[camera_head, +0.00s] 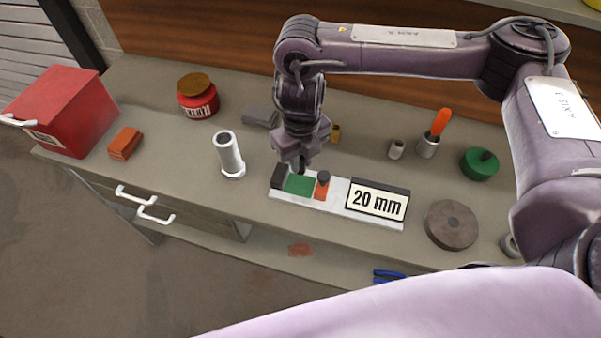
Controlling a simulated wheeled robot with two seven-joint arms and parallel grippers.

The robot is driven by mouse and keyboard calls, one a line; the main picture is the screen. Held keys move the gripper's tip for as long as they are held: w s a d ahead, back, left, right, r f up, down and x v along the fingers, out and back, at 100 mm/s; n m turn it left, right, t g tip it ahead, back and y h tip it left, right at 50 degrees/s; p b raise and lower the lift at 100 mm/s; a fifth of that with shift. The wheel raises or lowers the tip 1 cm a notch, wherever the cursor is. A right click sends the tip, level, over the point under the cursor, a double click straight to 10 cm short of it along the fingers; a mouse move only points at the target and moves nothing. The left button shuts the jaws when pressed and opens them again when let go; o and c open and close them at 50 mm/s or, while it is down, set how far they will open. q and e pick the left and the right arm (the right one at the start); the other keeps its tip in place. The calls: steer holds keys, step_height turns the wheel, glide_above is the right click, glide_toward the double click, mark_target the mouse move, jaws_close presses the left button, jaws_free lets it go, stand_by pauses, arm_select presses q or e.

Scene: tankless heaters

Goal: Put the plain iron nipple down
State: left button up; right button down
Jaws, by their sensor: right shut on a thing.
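My right gripper (302,163) points down over the left part of a white board (338,190). It is shut on a small dark thing, probably the plain iron nipple, mostly hidden by the fingers. The held thing is just above or touching the green pad (299,185); I cannot tell which. Beside the green pad is a red-orange pad (321,190) with a small dark knob-like piece (323,177) upright on it. A black block is at the board's left end, and a "20 mm" sign (378,201) at its right. My left gripper is not in view.
A pale pipe (229,155) stands left of the board. A grey disc (451,224), green round piece (480,164) and orange-handled brush in a cup (429,146) are to the right. A jar (198,99) and red box (65,110) stand left. The bench between pipe and board is clear.

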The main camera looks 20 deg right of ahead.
steer(key=shift+f, duration=0.95)
step_height(320, 180, down, 4)
steer(key=shift+r+b, duration=0.1)
steer(key=shift+b, duration=0.2)
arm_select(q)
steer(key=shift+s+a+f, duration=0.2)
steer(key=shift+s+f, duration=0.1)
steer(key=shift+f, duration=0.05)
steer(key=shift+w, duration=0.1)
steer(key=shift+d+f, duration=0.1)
arm_select(e)
steer(key=shift+f, duration=0.3)
steer(key=c, duration=1.3)
jaws_free()
steer(key=shift+r, duration=0.1)
